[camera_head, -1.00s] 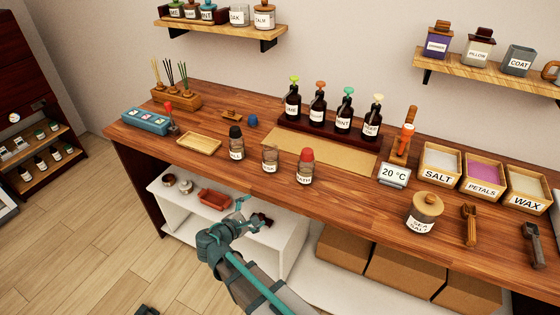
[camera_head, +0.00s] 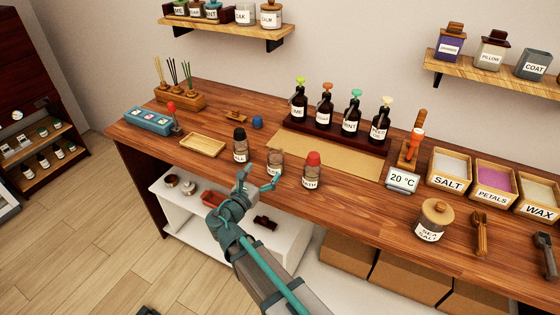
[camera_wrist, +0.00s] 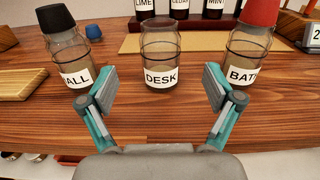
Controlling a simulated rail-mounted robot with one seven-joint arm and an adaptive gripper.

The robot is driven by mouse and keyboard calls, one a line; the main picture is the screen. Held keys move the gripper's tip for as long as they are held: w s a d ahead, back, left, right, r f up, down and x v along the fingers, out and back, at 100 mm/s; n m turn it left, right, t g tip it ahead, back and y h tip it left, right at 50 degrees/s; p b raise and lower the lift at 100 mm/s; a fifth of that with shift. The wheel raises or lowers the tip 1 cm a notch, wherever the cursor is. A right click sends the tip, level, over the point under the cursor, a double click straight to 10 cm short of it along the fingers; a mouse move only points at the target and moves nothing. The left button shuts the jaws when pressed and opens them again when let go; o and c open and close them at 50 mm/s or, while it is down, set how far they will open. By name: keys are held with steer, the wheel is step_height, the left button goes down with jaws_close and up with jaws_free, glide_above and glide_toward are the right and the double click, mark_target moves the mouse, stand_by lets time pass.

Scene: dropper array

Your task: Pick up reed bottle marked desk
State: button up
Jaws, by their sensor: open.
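The bottle marked DESK (camera_wrist: 161,62) is a clear jar without a cap. It stands upright on the wooden counter, centred in the wrist view between my fingers but beyond their tips. In the head view this bottle (camera_head: 275,161) stands between two capped bottles, its lower part close to my fingertips. My gripper (camera_head: 257,180) is open and empty at the counter's front edge. In the wrist view its teal and grey fingers (camera_wrist: 160,92) spread to either side of the DESK label, with a gap to the glass.
A black-capped bottle (camera_wrist: 72,55) marked "ALL" stands left and a red-capped bottle (camera_wrist: 249,50) marked "BAT", partly hidden, stands right. Both are close to the fingers. Pump bottles (camera_head: 325,106) stand on a rack behind. A wooden tray (camera_head: 203,145) lies left.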

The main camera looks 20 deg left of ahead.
mark_target(272, 160)
steer(key=w, duration=0.4)
steer(key=shift+d+p, duration=0.25)
steer(key=shift+p, duration=0.15)
steer(key=w, duration=0.1)
steer(key=w+p, duration=0.1)
steer(key=w, duration=0.1)
steer(key=w+p, duration=0.1)
steer(key=shift+w+d+r, duration=0.25)
steer(key=shift+d, duration=0.1)
steer(key=shift+w+d+f, duration=0.1)
steer(key=shift+w, duration=0.1)
steer(key=c, duration=1.4)
steer(key=shift+r, duration=0.2)
